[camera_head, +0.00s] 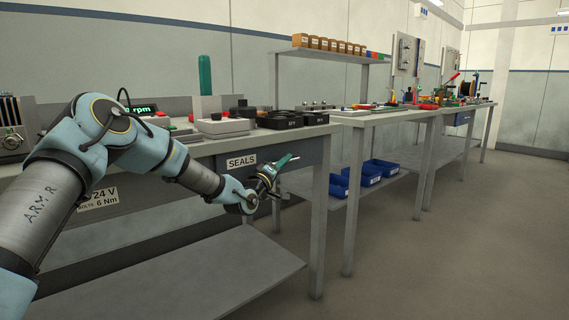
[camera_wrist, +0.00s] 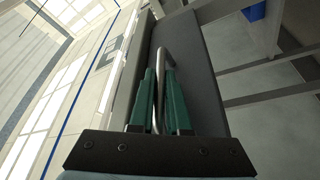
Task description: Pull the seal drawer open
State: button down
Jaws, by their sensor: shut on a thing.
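The seal drawer (camera_head: 315,152) is a dark grey front under the bench top, with a white "SEALS" label (camera_head: 241,161) to the left of my gripper in the head view. My gripper (camera_head: 289,160) is at the drawer front. In the wrist view its green fingers (camera_wrist: 164,80) are shut on the drawer's bent metal handle (camera_wrist: 162,58), which runs between them. The dark drawer front (camera_wrist: 194,70) fills the middle of that view. In the head view my gripper and wrist hide the handle. I cannot tell whether the drawer stands out from the bench.
Above the drawer, the bench top (camera_head: 225,141) holds black trays (camera_head: 290,120) and a grey box (camera_head: 222,127). A bench leg (camera_head: 320,215) stands just right of my gripper. Blue bins (camera_head: 382,167) sit on a lower shelf further right. The floor (camera_head: 430,270) in front is clear.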

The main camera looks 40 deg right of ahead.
dwell(0.3)
jog(key=s+a+b, duration=0.1)
jog(key=s+b, duration=0.1)
jog(key=s, duration=2.1)
jog(key=shift+s+a, duration=0.2)
jog(key=shift+s, duration=0.1)
jog(key=c, duration=0.9)
grip_release()
jog(key=v, duration=1.1)
jog(key=shift+w, duration=0.1)
